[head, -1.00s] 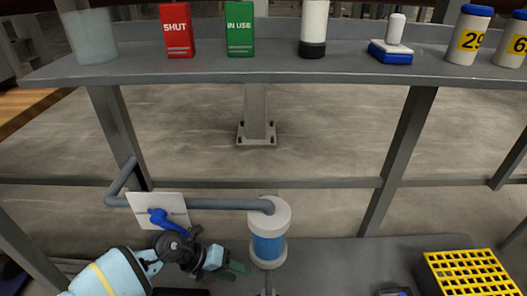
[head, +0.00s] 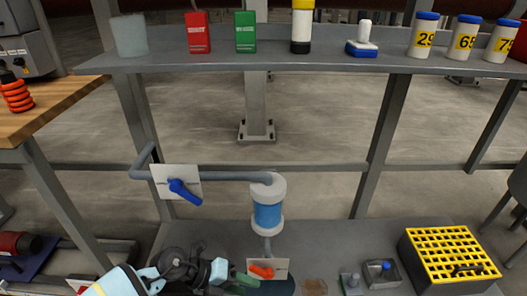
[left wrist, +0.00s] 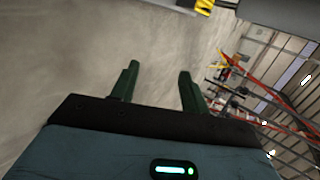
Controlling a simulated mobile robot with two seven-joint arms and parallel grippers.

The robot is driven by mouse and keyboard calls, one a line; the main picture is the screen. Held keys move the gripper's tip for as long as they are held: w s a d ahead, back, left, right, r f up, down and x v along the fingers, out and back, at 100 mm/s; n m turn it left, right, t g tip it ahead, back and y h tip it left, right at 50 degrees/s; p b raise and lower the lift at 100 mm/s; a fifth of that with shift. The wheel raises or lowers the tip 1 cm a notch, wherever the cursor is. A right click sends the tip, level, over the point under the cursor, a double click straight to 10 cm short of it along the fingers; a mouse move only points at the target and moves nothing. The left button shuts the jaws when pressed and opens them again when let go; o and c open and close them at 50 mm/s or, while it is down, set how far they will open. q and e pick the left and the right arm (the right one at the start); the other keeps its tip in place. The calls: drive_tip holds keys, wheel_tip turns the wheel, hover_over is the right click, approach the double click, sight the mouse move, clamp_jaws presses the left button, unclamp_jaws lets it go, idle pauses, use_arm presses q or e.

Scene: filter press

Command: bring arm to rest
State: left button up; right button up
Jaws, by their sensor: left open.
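My left arm comes in at the bottom left of the head view, with its left gripper (head: 246,281) low over the bench, just left of an orange handle (head: 262,271). In the left wrist view the two green fingers of the left gripper (left wrist: 155,85) stand apart with nothing between them. Blurred floor shows beyond them. My right gripper is in neither view.
A filter housing with a blue band (head: 267,215) stands on a pipe, with a blue valve handle (head: 184,191) to its left. A shelf (head: 290,64) runs above, holding a red SHUT block (head: 197,33) and a green IN USE block (head: 245,33). A yellow-topped crate (head: 450,256) stands right.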

use_arm(q)
drive_tip(key=s+d+r+n+t+h+p, duration=0.45)
drive_tip(key=s+r+n+t+p, duration=0.35)
drive_tip(key=s+r+n+p, duration=0.35)
drive_tip(key=s+a+r+n+y+p, duration=0.3)
drive_tip(key=s+a+n+y+p, duration=0.1)
drive_tip(key=s+a+n+p, duration=0.2)
drive_tip(key=s+a+r+n+y+p, duration=0.3)
drive_tip(key=s+a+n+p, duration=0.3)
drive_tip(key=s+n, duration=0.3)
drive_tip(key=s+a+r+n+y+p, duration=0.3)
drive_tip(key=s+a+n+y+p, duration=0.3)
drive_tip(key=s, duration=0.4)
drive_tip(key=shift+s+a+r+n, duration=0.25)
drive_tip(key=shift+a+n, duration=0.4)
drive_tip(key=shift+a, duration=0.1)
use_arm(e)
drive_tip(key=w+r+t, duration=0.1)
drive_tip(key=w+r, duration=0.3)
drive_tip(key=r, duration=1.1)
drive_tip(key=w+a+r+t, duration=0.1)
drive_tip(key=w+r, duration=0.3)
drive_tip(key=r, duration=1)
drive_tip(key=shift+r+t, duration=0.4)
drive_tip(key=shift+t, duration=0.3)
